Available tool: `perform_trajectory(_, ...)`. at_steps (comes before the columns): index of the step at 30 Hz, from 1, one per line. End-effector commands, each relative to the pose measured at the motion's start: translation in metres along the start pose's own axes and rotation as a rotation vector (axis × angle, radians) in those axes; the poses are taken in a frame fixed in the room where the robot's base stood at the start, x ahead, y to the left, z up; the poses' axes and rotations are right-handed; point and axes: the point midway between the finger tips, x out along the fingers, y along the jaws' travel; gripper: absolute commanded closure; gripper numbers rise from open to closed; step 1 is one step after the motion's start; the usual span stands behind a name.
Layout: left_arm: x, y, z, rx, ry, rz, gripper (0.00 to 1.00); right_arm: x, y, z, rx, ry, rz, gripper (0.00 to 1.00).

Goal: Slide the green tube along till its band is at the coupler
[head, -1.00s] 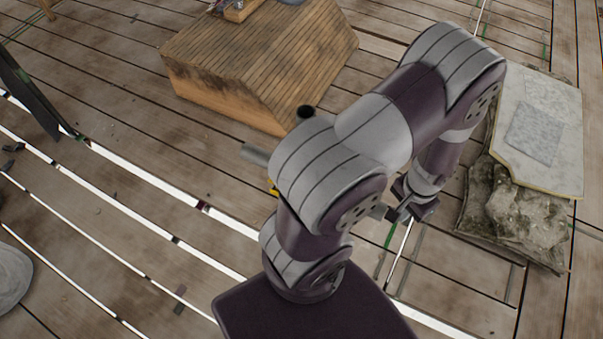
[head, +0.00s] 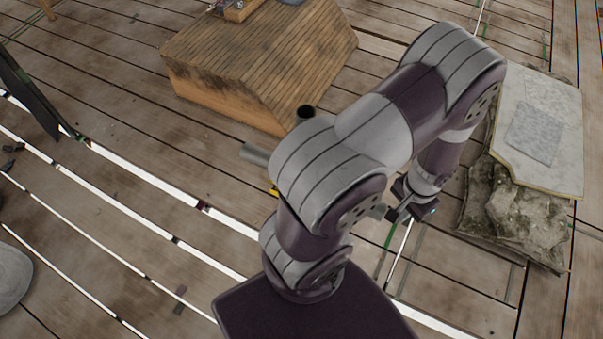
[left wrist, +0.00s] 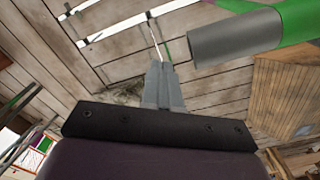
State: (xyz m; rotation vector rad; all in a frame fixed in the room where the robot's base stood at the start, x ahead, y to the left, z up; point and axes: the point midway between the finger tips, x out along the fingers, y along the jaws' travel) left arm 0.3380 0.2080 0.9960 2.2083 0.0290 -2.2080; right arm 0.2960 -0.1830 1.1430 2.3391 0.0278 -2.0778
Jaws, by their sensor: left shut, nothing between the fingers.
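The green tube (left wrist: 300,20) shows at the upper right of the left wrist view, with a grey cylindrical section (left wrist: 235,38) at its near end. I cannot tell whether that section is the band or the coupler. My left gripper (left wrist: 158,70) is shut and empty, its fingertips left of the grey section and apart from it in the picture. In the head view my left gripper (head: 382,212) is small, beyond my arm. A grey cylinder end (head: 255,153) sticks out left of my arm, which hides the rest. My right gripper is not in view.
The plank floor has bright open gaps at the left.

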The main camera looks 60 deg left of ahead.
Motion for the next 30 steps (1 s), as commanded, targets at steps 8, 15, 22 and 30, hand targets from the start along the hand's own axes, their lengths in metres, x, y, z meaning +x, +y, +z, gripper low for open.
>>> perform_trajectory(8, 0.014, 0.0, 0.0, 0.0, -0.001, 0.0, 1.0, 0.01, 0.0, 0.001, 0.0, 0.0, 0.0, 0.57)
perform_trajectory(15, 0.027, 0.0, 0.0, 0.0, -0.001, 0.0, 1.0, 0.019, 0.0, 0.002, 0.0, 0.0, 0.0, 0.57)
perform_trajectory(22, 0.037, 0.0, 0.0, 0.0, 0.0, 0.0, 1.0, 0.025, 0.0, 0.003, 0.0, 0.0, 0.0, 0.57)
perform_trajectory(30, 0.036, 0.0, 0.0, 0.0, 0.0, 0.0, 1.0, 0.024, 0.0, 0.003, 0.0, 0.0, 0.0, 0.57)
